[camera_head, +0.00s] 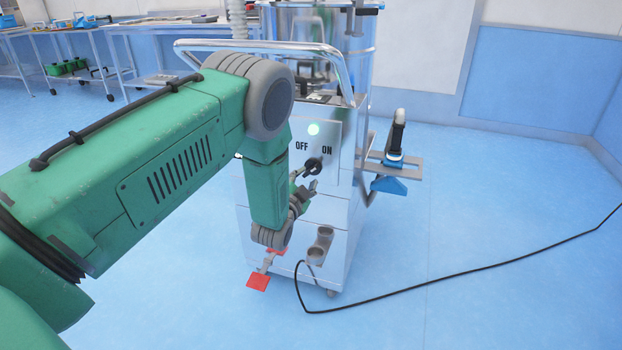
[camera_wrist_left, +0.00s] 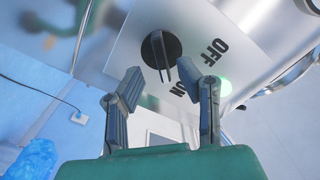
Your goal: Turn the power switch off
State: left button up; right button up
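The power switch (camera_head: 313,164) is a black rotary knob on the white front panel (camera_head: 335,148) of a wheeled machine, below a lit green lamp (camera_head: 313,129). The labels OFF and ON are printed above it, and its handle appears turned toward ON. My right gripper is in neither view.
A metal handrail (camera_head: 265,45) curves around the machine's top. A side bracket (camera_head: 395,163) sticks out on its right. A cup-like grey holder (camera_head: 320,244) and a red pedal-like part (camera_head: 258,282) are low in front. A black cable (camera_head: 440,283) crosses open blue floor at right.

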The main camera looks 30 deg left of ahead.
aim_at(309, 174)
pick_arm(q)
jog(key=x, duration=0.2)
jog(key=shift+w+a+f+b, duration=0.2)
jog(key=shift+w+a+b, duration=0.05)
jog(key=shift+a+b, duration=0.05)
jog(key=shift+w+a, duration=0.3)
jog(key=shift+w, duration=0.25)
jog(key=shift+d, duration=0.1)
jog(key=shift+r, duration=0.1)
jog(key=shift+d, duration=0.15)
grip_shut()
